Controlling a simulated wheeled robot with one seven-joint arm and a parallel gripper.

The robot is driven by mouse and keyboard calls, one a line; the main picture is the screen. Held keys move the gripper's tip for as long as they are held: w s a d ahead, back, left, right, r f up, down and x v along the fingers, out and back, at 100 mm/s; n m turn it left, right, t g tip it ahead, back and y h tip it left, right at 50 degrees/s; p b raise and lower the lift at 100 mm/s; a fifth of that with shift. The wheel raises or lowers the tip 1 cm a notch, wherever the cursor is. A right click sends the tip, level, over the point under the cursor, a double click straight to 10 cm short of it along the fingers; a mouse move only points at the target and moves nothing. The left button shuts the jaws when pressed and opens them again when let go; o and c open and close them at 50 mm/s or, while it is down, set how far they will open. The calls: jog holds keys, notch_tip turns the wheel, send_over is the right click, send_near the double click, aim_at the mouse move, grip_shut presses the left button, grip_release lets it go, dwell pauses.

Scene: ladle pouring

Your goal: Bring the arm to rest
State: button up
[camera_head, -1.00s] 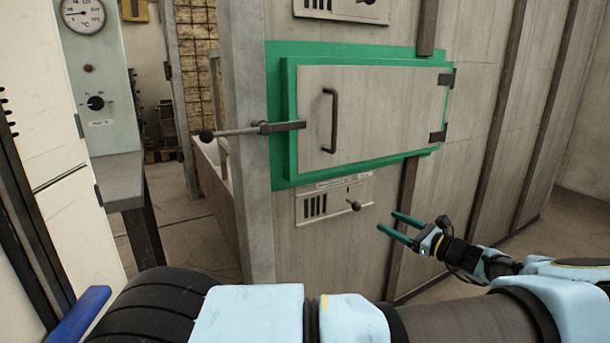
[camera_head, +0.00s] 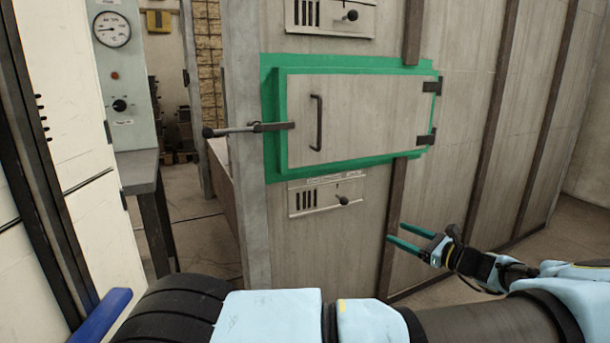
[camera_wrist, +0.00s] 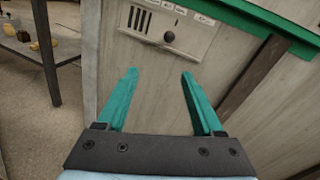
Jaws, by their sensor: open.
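My gripper (camera_head: 405,236) is at the lower right in the head view, with its two teal fingers apart and nothing between them. It points left, in front of the grey wall panel and below the green-framed door. The wrist view also shows my gripper (camera_wrist: 160,82) with its fingers spread. Beyond them is a vented plate (camera_wrist: 160,22) with a dark knob (camera_wrist: 168,37). My light-blue arm runs along the bottom of the head view.
A closed grey door (camera_head: 370,115) in a green frame (camera_head: 275,150) has a black handle (camera_head: 316,122) and a latch lever (camera_head: 235,130) sticking out left. A gauge panel (camera_head: 125,75) and bench (camera_head: 135,170) stand at left. Open floor (camera_head: 205,235) shows between bench and wall.

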jog(key=a+f+n+g, duration=0.3)
jog(key=a+n+g, duration=0.55)
jog(key=a, duration=1.05)
jog(key=s+a+r+n+g+h, duration=0.1)
jog(key=s+a+n+g+h, duration=0.55)
jog(key=a, duration=0.25)
jog(key=s+a+r+n+t+h, duration=0.3)
jog(key=s+a+r+n+h, duration=0.2)
jog(key=s+r+n, duration=0.6)
notch_tip(320, 180, up, 19)
jog(key=m+p, duration=0.1)
jog(key=p, duration=1.8)
jog(key=shift+s+m+p, duration=0.3)
jog(key=shift+s+p, duration=0.05)
jog(key=shift+s, duration=0.1)
jog(key=shift+d, duration=0.1)
